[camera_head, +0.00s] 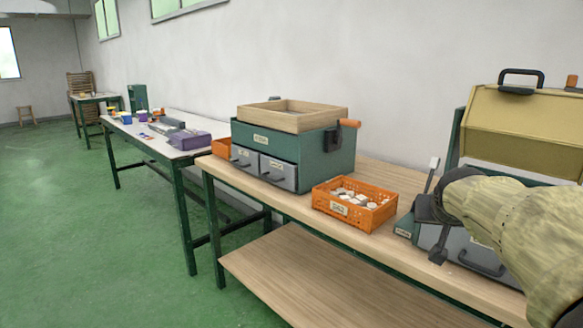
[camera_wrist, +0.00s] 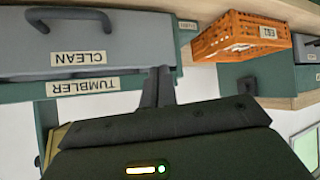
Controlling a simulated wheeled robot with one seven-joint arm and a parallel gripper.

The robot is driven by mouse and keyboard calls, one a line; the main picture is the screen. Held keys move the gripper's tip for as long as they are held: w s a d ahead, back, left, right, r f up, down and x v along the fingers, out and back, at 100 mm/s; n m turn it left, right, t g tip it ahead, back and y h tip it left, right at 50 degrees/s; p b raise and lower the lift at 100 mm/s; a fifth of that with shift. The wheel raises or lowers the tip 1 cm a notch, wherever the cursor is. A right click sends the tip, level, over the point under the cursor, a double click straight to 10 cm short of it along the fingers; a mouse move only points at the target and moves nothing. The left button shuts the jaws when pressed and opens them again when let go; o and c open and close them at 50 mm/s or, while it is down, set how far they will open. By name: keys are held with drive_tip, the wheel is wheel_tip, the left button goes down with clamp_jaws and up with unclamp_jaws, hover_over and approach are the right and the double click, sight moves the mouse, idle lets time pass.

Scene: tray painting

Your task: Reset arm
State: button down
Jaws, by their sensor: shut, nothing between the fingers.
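My gripper (camera_head: 438,256) is at the right in the head view, in front of a grey drawer marked CLEAN (camera_wrist: 120,42). Its fingers point down and are shut with nothing between them. In the wrist view the shut fingertips (camera_wrist: 160,75) show near the right end of that drawer. The drawer sits in a green unit marked TUMBLER (camera_wrist: 85,88) and looks closed. My arm covers part of this unit in the head view, so I cannot tell whether the fingers touch its front.
An orange crate (camera_head: 325,209) of pale pieces stands left of my gripper on the wooden bench (camera_head: 390,250). Further left is a green cabinet (camera_head: 312,163) with grey drawers and a wooden tray (camera_head: 318,123) on top. A tan lid (camera_head: 520,135) rises behind my arm. Green floor is open at left.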

drive_tip(key=s+a+f+n+g+y+p, duration=0.2)
drive_tip(key=s+a+f+g, duration=0.1)
drive_tip(key=s+a+f, duration=0.75)
drive_tip(key=s+a+f+n+g+y+p, duration=0.15)
drive_tip(key=s+a+f+g, duration=0.4)
drive_tip(key=f, duration=0.75)
wheel_tip(320, 180, up, 38)
drive_tip(key=s+t+p, duration=0.1)
drive_tip(key=p, duration=3.6)
drive_tip(key=shift+s+t+y, duration=0.25)
drive_tip(key=shift+t+y, duration=0.1)
drive_tip(key=shift+d+f, duration=0.1)
drive_tip(key=shift+f, duration=0.05)
